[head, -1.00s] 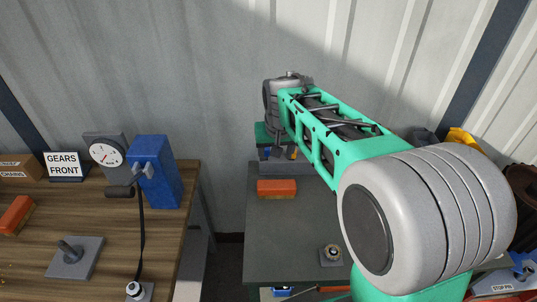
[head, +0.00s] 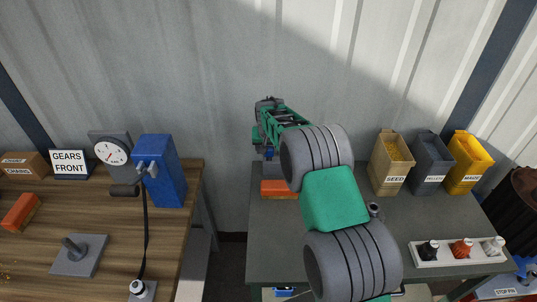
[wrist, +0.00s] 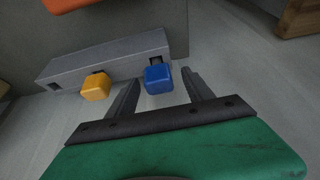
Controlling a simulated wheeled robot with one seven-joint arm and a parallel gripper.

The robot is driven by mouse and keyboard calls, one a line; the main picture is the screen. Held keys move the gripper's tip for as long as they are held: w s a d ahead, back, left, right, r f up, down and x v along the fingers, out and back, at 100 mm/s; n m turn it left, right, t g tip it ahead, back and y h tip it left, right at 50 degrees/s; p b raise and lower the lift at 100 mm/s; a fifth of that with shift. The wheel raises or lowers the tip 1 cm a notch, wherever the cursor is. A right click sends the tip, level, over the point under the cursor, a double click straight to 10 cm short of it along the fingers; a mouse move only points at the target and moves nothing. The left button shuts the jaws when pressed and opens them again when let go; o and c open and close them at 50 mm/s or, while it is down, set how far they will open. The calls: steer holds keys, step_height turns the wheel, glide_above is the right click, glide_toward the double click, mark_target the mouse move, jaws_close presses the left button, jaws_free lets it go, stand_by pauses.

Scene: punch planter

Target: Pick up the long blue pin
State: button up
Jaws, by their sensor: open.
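A blue pin (wrist: 158,78) with a square head sits at a grey block (wrist: 120,62) in the wrist view. Its head shows, and its length is hidden. A yellow pin (wrist: 96,87) sits to its left in the same block. My gripper (wrist: 161,80) is open, with one finger on each side of the blue head. I cannot tell whether the fingers touch it. In the head view a small bit of blue pin (head: 269,153) shows by the wall, and my arm hides most of the block and gripper.
An orange brick (head: 276,189) lies on the grey table (head: 262,235) near the block. Seed, grey and yellow bins (head: 392,163) stand at the right, behind a white strip (head: 459,252) with several knobs. A wooden bench (head: 30,255) is at the left.

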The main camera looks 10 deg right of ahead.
steer(key=shift+c, duration=0.4)
jaws_close()
